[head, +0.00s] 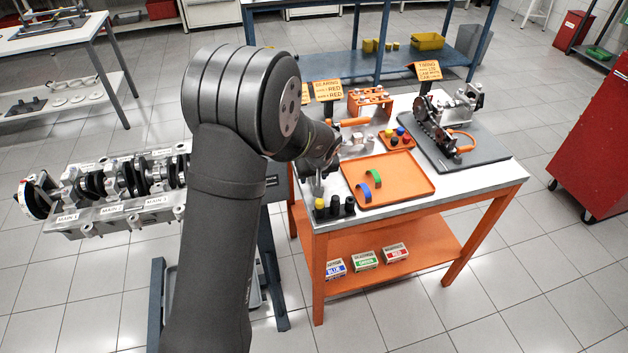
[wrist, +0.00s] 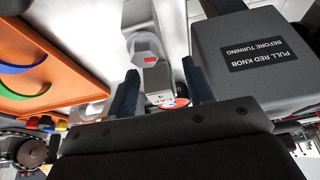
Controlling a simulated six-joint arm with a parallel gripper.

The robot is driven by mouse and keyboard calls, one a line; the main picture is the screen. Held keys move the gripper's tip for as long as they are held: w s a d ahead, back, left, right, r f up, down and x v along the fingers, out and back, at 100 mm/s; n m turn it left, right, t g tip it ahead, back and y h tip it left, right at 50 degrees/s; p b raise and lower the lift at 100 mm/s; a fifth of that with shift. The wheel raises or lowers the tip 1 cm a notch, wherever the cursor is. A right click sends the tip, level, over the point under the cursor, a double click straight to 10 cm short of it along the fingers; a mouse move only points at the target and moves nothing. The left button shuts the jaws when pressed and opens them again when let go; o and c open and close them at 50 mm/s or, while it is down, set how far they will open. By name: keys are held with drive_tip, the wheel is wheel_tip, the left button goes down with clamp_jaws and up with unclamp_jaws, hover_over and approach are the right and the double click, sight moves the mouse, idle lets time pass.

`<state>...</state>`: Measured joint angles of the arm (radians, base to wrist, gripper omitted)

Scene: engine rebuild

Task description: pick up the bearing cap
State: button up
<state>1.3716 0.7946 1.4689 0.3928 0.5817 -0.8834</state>
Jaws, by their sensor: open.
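The bearing cap (wrist: 157,77) is a light grey metal block in the wrist view, with a white label that seems to read "CAP 4". It lies between the two dark blue finger pads of my gripper (wrist: 160,75), which is open, with a pad on each side. I cannot tell whether either pad touches it. In the head view my gripper (head: 318,183) is low over the left end of the white-topped table (head: 430,195); my wrist hides most of that spot, and I cannot make out the cap there.
An orange tray (head: 400,189) with blue and green bearing shells is right of my gripper. In the wrist view a grey box labelled "PULL RED KNOB" (wrist: 250,85) sits close right. The engine block (head: 125,195) is left.

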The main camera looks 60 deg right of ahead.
clamp_jaws()
drive_tip(key=shift+r, duration=0.15)
wheel_tip(320, 180, up, 10)
drive_tip(key=shift+f, duration=0.1)
idle(0.4)
drive_tip(key=shift+w, duration=0.1)
